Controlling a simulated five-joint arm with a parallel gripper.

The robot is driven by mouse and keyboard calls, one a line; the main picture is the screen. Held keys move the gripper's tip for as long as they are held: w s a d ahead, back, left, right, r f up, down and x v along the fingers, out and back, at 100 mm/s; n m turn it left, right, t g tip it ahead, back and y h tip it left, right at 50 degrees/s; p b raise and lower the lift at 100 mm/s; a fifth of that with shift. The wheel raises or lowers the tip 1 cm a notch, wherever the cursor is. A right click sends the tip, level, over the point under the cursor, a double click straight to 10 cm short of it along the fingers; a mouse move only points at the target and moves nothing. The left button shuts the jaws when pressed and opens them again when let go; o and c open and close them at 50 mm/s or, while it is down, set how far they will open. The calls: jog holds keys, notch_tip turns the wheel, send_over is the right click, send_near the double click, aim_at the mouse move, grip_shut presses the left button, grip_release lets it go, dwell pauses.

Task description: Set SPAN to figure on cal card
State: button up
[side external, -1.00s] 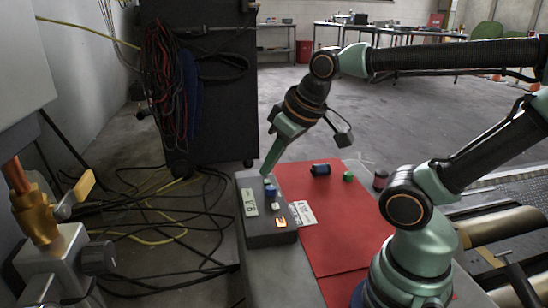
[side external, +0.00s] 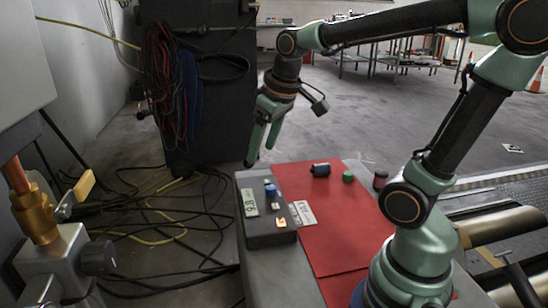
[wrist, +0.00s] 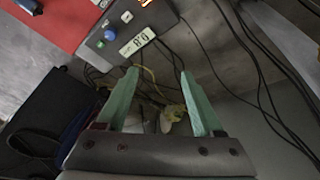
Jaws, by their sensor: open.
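No SPAN label is readable, and I cannot read the display surely. The white cal card (side external: 302,213) lies on the red mat beside the box; its figure is too small to read. My gripper (side external: 260,156) is open and empty, above the box's far end, apart from the controls. In the wrist view, the blue knob (wrist: 110,35) and display (wrist: 137,41) lie beyond my open fingertips (wrist: 158,72).
A dark cylinder (side external: 320,170) and a green piece (side external: 348,177) are at the red mat's (side external: 340,230) far end. Black cables (side external: 170,225) lie on the floor left of the bench. A dark cabinet (side external: 205,110) stands behind. The mat's near part is clear.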

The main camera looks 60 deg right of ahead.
jog(key=w+d+f+g, duration=0.2)
jog(key=w+d+f, duration=0.1)
jog(key=w+d, duration=0.4)
jog(key=g, duration=0.2)
send_over(270, 187)
notch_tip(270, 187, down, 6)
jog(key=shift+n, duration=0.3)
notch_tip(270, 187, down, 12)
jog(key=shift+s+r, duration=0.1)
jog(key=shift+r, duration=0.05)
grip_shut()
